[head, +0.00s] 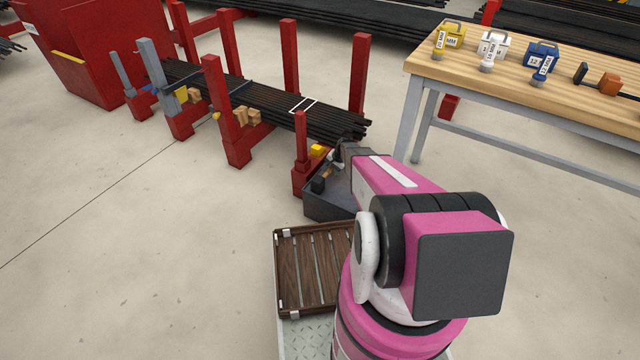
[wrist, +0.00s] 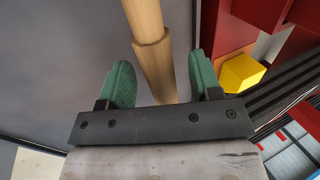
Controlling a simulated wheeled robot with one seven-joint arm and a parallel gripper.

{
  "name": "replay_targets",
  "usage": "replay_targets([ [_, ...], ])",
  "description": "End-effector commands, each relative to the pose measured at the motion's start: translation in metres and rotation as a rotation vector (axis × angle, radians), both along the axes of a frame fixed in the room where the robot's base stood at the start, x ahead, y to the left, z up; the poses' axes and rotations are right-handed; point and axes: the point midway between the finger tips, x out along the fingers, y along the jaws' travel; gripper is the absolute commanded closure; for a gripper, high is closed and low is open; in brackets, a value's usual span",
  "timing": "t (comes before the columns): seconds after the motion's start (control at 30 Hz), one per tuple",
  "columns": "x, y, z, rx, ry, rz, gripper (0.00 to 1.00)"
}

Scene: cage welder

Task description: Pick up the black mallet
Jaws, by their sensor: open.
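The black mallet (head: 318,185) shows in the head view in the grey bin, with its dark head low and its pale handle rising toward my gripper (head: 337,156). In the wrist view, a pale wooden handle (wrist: 150,50) runs between the two green fingers of my gripper (wrist: 158,66). The fingers are open, one on each side of the handle, with gaps visible. The mallet head is not in the wrist view. My arm hides part of the bin in the head view.
The grey bin (head: 325,208) stands beside red rack posts (head: 302,142) holding dark bars. A yellow block (wrist: 241,73) is close to the right finger. A slatted wooden tray (head: 290,272) lies in front. A workbench (head: 500,75) with several tools stands right. Floor at left is clear.

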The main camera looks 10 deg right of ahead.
Motion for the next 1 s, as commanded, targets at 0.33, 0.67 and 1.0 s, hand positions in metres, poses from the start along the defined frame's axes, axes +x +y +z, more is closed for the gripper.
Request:
replay_targets([
  [0.33,0.002,0.003,-0.008,-0.001,-0.001,0.000,0.55],
  [0.67,0.002,0.003,-0.007,0.002,0.001,-0.001,1.00],
  [1.0,0.001,0.003,0.012,0.001,0.000,-0.002,1.00],
])
